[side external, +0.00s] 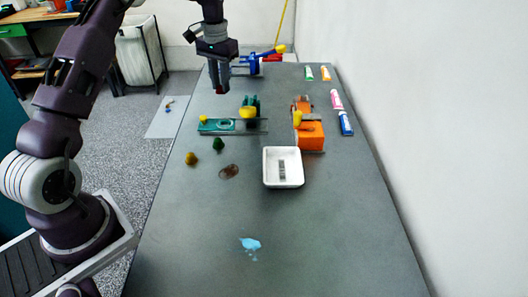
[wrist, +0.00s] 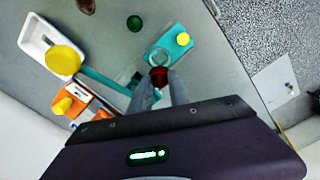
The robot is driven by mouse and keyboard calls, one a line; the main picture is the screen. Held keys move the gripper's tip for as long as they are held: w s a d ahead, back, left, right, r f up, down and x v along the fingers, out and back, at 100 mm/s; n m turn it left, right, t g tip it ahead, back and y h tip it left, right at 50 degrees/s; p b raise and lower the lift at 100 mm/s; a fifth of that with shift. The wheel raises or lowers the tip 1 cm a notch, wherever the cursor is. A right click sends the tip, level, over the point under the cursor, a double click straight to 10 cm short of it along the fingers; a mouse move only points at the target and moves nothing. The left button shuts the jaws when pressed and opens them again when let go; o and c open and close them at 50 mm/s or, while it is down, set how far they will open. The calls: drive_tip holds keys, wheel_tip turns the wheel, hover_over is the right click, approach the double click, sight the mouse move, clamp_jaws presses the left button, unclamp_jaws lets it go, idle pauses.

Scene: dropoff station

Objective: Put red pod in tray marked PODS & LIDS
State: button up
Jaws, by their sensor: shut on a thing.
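My gripper (side external: 219,87) is shut on the red pod (side external: 219,91) and holds it in the air above the far left part of the table. In the wrist view the red pod (wrist: 158,72) sits at the fingertips (wrist: 160,82). The white tray (side external: 269,180) stands nearer the camera, right of the table's middle, with a grey label strip whose text is too small to read.
A teal device (side external: 209,126) and an orange device (side external: 309,133) with yellow knobs stand behind the tray; a blue one (side external: 252,66) is farther back. Several tubes line the right edge.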

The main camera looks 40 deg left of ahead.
wheel_tip(320, 180, up, 8)
hover_over(281, 161)
wheel_tip(281, 161, down, 20)
drive_tip(key=shift+w+f, duration=0.1)
drive_tip(key=shift+f, duration=0.05)
drive_tip(key=shift+f, duration=0.1)
drive_tip(key=o, duration=0.6)
